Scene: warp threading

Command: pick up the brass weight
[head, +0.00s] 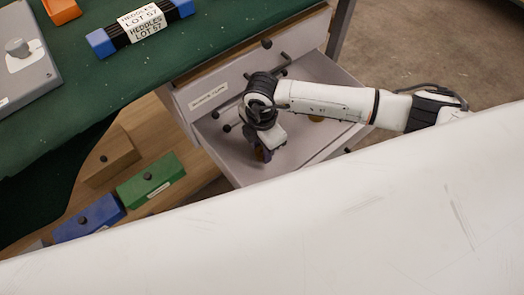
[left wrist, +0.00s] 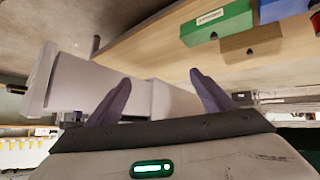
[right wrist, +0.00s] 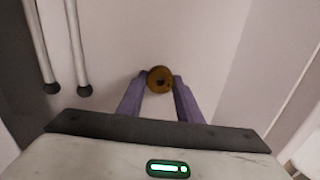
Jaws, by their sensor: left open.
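The brass weight (right wrist: 160,79) is a small round piece with a dark centre. In the right wrist view it sits between the fingertips of my right gripper (right wrist: 160,88), which press on both its sides. In the head view my right gripper (head: 262,155) points down into the open drawer (head: 222,160) and mostly hides the weight. I cannot tell whether the weight touches the drawer floor. My left gripper (left wrist: 160,80) is open and empty in the left wrist view, with the drawer unit behind it.
Dark-knobbed rods (right wrist: 75,50) lie in the drawer beside my right gripper. A brownish thing (head: 316,118) shows partly behind my right arm. Green (head: 150,180), blue (head: 90,217) and wooden (head: 110,157) boxes stand on the shelf at left. The green-topped table (head: 100,90) overhangs them.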

